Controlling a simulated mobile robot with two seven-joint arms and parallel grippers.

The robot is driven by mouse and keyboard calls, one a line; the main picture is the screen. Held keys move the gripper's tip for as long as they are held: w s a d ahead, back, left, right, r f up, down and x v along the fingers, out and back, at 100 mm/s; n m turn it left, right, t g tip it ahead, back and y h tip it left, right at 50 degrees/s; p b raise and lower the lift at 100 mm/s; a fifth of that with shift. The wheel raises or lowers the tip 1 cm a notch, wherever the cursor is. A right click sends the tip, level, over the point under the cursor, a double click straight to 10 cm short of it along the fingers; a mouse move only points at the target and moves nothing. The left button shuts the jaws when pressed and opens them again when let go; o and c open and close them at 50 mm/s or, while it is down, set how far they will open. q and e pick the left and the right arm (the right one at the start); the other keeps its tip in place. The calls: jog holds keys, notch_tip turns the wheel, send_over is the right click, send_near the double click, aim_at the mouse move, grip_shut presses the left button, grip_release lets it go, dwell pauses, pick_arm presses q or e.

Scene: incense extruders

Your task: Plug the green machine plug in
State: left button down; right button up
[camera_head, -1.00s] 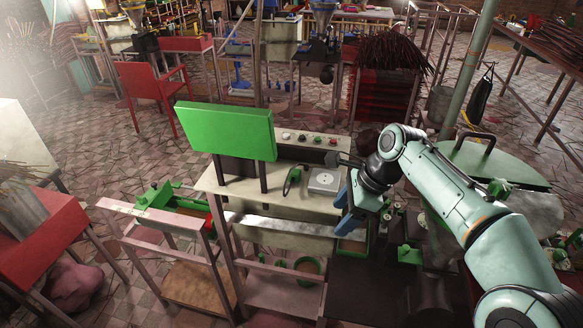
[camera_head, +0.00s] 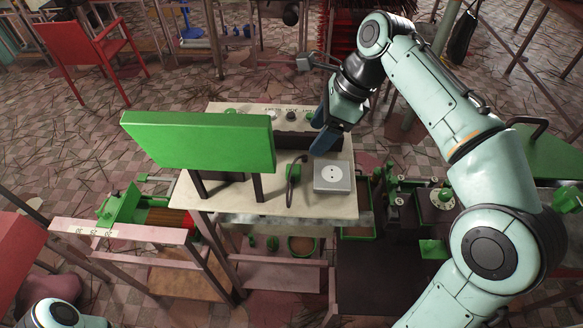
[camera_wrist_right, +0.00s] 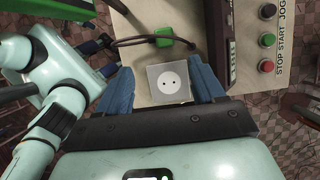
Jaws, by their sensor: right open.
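The green plug (camera_head: 293,172) lies on the cream tabletop (camera_head: 225,195) with a dark cable arching from it. It also shows in the right wrist view (camera_wrist_right: 165,42). The light grey socket block (camera_head: 332,178) with a round white two-hole face sits just right of the plug, apart from it; the right wrist view shows it too (camera_wrist_right: 168,83). My right gripper (camera_head: 318,135) is open and empty, its blue fingers above the tabletop beyond the socket. In the wrist view, its fingers frame the socket. Part of my left arm shows at the lower left; its jaws are not clear.
A green panel (camera_head: 200,142) on two dark legs stands left of the plug. A row of buttons (camera_head: 291,116) runs along the table's far side. Green-handled parts (camera_head: 400,200) stand to the right. A pink frame (camera_head: 130,232) stands at the left.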

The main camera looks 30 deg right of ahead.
jog(key=b, duration=0.2)
send_over(295, 169)
jog(key=s+d, duration=0.2)
jog(key=f, duration=0.6)
jog(key=shift+w+a+f, duration=0.15)
jog(key=shift+a+f, duration=0.05)
jog(key=shift+f, duration=0.2)
pick_arm(q)
jog(key=shift+s+f, duration=0.4)
jog(key=shift+f, duration=0.25)
jog(key=shift+s+f, duration=0.35)
jog(key=shift+f, duration=0.3)
pick_arm(e)
jog(key=shift+w+a+f, duration=0.2)
jog(key=shift+w+f, duration=0.1)
jog(key=shift+f, duration=0.15)
jog(key=shift+d+b+x, duration=0.2)
jog(key=shift+b+x, duration=0.05)
jog(key=shift+x, duration=1.05)
jog(key=shift+d+b+x, duration=0.2)
jog(key=shift+x, duration=1.1)
pick_arm(q)
jog(key=shift+s+f, duration=0.35)
jog(key=shift+f, duration=0.25)
pick_arm(e)
jog(key=shift+f, duration=0.1)
jog(key=c, duration=1.1)
